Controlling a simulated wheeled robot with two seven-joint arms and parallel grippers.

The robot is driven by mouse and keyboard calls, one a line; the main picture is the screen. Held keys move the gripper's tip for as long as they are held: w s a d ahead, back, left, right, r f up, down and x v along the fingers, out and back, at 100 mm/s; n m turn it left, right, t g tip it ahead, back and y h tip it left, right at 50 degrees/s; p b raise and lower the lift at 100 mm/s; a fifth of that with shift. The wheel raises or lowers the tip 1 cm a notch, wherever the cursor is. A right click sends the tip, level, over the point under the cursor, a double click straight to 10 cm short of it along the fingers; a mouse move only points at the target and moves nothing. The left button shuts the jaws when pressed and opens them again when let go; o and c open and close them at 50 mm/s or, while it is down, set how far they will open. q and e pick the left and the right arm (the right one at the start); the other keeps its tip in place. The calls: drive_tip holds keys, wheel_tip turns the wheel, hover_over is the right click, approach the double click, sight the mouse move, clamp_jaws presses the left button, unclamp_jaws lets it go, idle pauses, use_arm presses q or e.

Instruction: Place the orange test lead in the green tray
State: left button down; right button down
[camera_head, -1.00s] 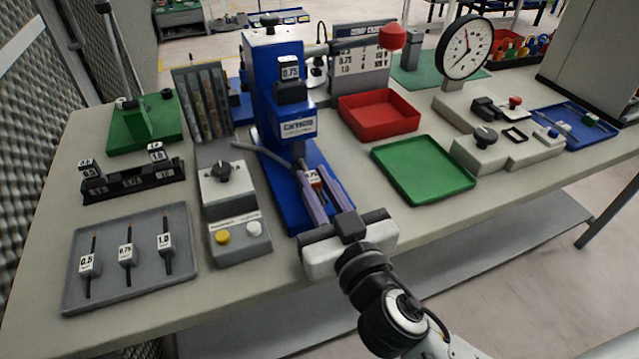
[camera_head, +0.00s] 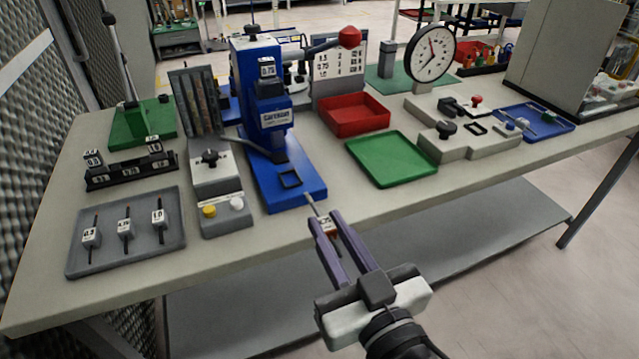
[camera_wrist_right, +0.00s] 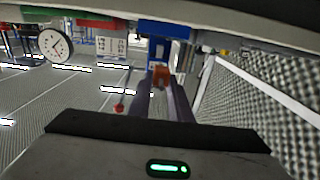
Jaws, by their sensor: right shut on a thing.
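In the right wrist view the lead shows as an orange block (camera_wrist_right: 161,76) between the fingers. The green tray (camera_head: 392,160) lies flat and empty on the bench, up and right of the gripper. My left gripper is not in view.
The blue press (camera_head: 262,100) has a lever with a red knob. A red bin (camera_head: 353,116) stands behind the green tray, and a grey fixture (camera_head: 460,140) is at its right. A grey tray (camera_head: 125,255) with several labelled leads is at the left. Bench space before the green tray is clear.

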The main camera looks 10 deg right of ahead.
drive_tip(key=s+d+f+m+h, duration=0.1)
drive_tip(key=s+d+f+h, duration=0.1)
drive_tip(key=d, duration=0.4)
drive_tip(key=s+d+f+m+h, duration=0.1)
drive_tip(key=s+d+f, duration=0.2)
drive_tip(key=d, duration=0.3)
drive_tip(key=w+a+r+y, duration=0.1)
drive_tip(key=a, duration=0.2)
drive_tip(key=w+a+r+n+y, duration=0.1)
drive_tip(key=w+a+r, duration=0.1)
drive_tip(key=a, duration=0.2)
drive_tip(key=w+a+r+n+y, duration=0.1)
drive_tip(key=a+r, duration=0.1)
drive_tip(key=a, duration=0.2)
drive_tip(key=shift+w+a, duration=0.2)
drive_tip(key=shift+w, duration=0.2)
drive_tip(key=shift+a, duration=0.25)
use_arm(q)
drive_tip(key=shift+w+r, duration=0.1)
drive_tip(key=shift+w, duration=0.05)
